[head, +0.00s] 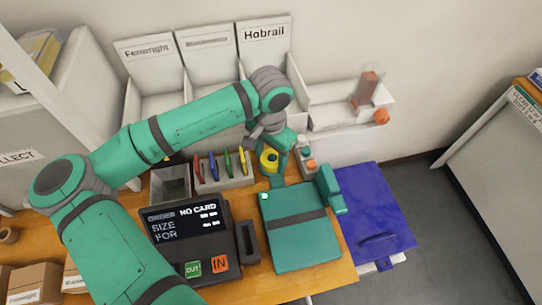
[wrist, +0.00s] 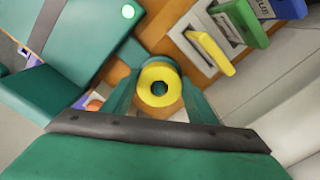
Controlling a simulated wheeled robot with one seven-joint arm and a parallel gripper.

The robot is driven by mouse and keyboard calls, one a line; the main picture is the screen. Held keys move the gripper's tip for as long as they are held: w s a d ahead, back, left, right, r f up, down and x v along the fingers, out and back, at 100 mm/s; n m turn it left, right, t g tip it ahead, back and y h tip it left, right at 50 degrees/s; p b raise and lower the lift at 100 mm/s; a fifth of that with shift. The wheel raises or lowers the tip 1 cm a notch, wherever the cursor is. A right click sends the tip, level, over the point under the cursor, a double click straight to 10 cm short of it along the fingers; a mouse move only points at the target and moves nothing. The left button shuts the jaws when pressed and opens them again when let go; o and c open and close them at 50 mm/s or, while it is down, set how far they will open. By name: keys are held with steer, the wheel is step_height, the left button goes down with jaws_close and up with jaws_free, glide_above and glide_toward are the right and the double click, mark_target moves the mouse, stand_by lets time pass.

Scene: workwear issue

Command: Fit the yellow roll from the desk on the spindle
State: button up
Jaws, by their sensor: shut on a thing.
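In the wrist view the yellow roll (wrist: 146,77) shows end-on, between the two teal fingers of my gripper (wrist: 158,88). Its centre hole looks dark teal; I cannot tell whether a spindle is in it. A teal machine (head: 300,238) with a dark band and a green light stands just in front. A small teal part of it reaches back under the roll. I cannot make out the spindle clearly, nor whether the roll touches that part.
A tray of coloured upright pieces (head: 226,180) stands close left of the roll. A black card terminal (head: 190,232) is on the desk's left. Small bottles (head: 308,160) stand close right. White bins (head: 265,50) stand behind.

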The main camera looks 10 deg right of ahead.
steer(key=o, duration=1.1)
steer(key=shift+o, duration=0.2)
steer(key=shift+r, duration=0.1)
steer(key=shift+r, duration=4.4)
